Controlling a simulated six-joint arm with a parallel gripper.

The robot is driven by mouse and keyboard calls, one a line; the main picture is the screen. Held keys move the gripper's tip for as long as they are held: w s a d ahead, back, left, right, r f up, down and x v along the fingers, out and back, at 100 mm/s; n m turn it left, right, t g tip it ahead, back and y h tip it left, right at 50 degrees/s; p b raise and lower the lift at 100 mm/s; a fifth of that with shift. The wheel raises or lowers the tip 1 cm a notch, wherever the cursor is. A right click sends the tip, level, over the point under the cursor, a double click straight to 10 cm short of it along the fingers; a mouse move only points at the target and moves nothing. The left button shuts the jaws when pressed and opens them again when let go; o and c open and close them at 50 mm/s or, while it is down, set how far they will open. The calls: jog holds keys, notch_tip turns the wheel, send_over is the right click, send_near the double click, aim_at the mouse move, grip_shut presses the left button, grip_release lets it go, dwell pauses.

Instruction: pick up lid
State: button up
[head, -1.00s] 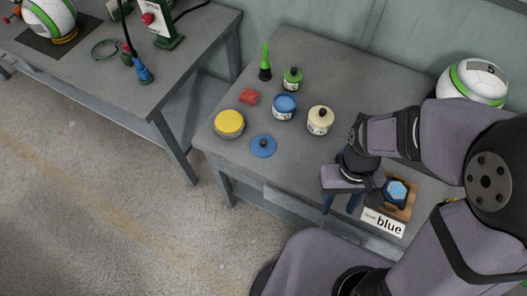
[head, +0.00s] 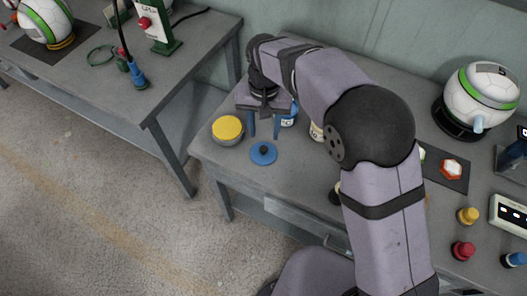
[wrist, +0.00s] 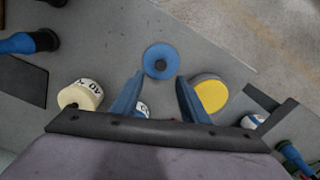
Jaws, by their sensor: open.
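The lid (head: 263,155) is a flat blue disc with a dark knob, lying on the workbench near its front left edge. It also shows in the wrist view (wrist: 161,52), top centre, just beyond the fingertips. My gripper (head: 264,133) is open and empty, its two blue fingers pointing down above the bench. In the head view the fingertips appear just behind the lid. In the wrist view the lid lines up with the gap between the fingers (wrist: 159,78). The blue jar (head: 290,118) is mostly hidden behind my gripper.
A yellow-topped tin (head: 227,131) stands close left of the lid; it shows beside a finger in the wrist view (wrist: 212,95). A cream jar (head: 317,131) is partly hidden by my arm. A ball (head: 483,90) sits at the back right.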

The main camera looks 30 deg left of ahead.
aim_at(263, 149)
jog(key=shift+s+f+p, duration=0.2)
jog(key=shift+f+p, duration=1)
jog(key=shift+f, duration=2.45)
jog(key=shift+c, duration=0.5)
grip_shut()
